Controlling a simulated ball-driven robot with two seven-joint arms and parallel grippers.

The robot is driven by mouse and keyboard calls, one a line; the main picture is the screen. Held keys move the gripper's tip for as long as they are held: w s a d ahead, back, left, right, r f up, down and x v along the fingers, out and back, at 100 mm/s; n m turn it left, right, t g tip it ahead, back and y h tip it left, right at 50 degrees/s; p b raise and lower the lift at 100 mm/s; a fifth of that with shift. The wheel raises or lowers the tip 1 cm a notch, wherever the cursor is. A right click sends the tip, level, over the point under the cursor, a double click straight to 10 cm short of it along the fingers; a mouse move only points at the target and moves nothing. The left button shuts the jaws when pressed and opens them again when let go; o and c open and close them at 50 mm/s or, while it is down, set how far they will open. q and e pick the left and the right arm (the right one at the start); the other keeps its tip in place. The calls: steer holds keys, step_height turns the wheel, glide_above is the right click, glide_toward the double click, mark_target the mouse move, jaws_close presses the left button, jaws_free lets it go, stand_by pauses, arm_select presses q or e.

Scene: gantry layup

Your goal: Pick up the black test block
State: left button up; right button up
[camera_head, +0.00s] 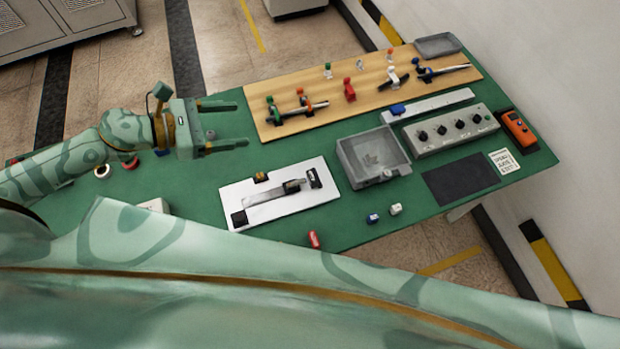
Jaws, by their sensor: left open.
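A white plate (270,204) lies on the green table. It bears a small black block (239,218) at its left end, a dark clamp-like part (292,186) near the middle and another black piece (315,178) at its right end. I cannot tell for sure which black piece is the test block. My left gripper (240,124) comes in from the left, above the table behind the plate. Its two fingers are apart, point right, and hold nothing. It is clear of the black pieces. My right gripper is not in view.
A wooden board (350,112) with several clamps lies along the back. A grey tray (375,160), a grey box with knobs (455,132), a dark mat (462,180) and an orange device (518,128) are to the right. A red item (314,240) lies near the front edge.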

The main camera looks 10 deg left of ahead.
arm_select(q)
step_height(320, 180, down, 18)
steer(key=b, duration=2.6)
glide_toward(308, 177)
steer(key=d, duration=0.1)
steer(key=w+d, duration=0.1)
steer(key=d, duration=0.1)
steer(key=shift+w+f+n+g+p, duration=0.3)
steer(key=shift+w+f+p, duration=0.1)
steer(key=x, duration=0.4)
steer(key=shift+w+d, duration=0.25)
steer(key=shift+d, duration=0.05)
steer(key=c, duration=1.1)
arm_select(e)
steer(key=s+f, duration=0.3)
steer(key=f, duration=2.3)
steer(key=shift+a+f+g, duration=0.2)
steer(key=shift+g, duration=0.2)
